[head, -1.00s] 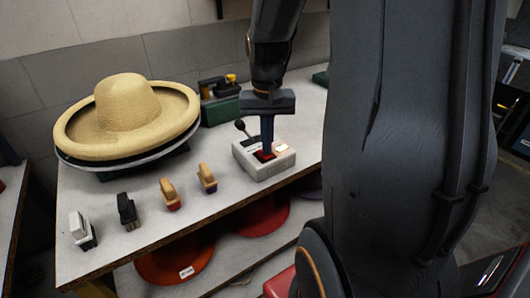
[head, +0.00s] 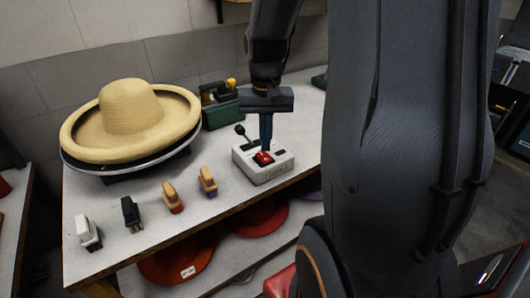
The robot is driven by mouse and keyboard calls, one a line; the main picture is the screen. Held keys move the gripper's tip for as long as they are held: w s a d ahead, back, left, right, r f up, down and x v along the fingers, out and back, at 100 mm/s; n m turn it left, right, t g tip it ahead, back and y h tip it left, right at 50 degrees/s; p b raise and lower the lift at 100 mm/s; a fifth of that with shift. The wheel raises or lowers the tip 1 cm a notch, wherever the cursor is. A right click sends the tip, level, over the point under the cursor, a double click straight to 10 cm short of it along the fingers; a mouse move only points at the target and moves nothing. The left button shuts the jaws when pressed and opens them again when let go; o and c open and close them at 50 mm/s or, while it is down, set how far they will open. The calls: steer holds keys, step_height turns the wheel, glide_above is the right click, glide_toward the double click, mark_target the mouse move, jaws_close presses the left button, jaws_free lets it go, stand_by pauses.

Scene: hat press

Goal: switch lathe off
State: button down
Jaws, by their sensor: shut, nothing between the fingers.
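A pale control box (head: 262,171) sits on the white bench. On its top are a red switch (head: 264,158), a black lever (head: 241,132) and a small indicator (head: 280,153), which looks dark. My gripper (head: 266,143) points down with its blue fingers shut and empty, just above or behind the red switch; I cannot tell if it touches the box. A straw hat (head: 128,108) rests on a round plate (head: 140,167) at the left, which may be the lathe.
Several small brushes, such as the white one (head: 88,232) and the black one (head: 131,213), stand along the bench's front. A green machine (head: 221,113) stands behind. Red and orange hats (head: 177,262) lie on the shelf below. My arm covers the right.

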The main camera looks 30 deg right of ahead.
mark_target(266, 159)
step_height(266, 159, up, 4)
steer(key=p, duration=0.3)
stand_by(0.6)
steer(key=s+a+f+n, duration=0.1)
steer(key=s+a+n, duration=0.1)
steer(key=a, duration=0.4)
steer(key=s+a+f+n+t, duration=0.1)
steer(key=s+a+f+n, duration=0.1)
steer(key=s+a, duration=0.3)
steer(key=shift+s+a+f+n+b, duration=0.3)
steer(key=shift+a+n+b, duration=0.1)
steer(key=shift+a+n, duration=0.45)
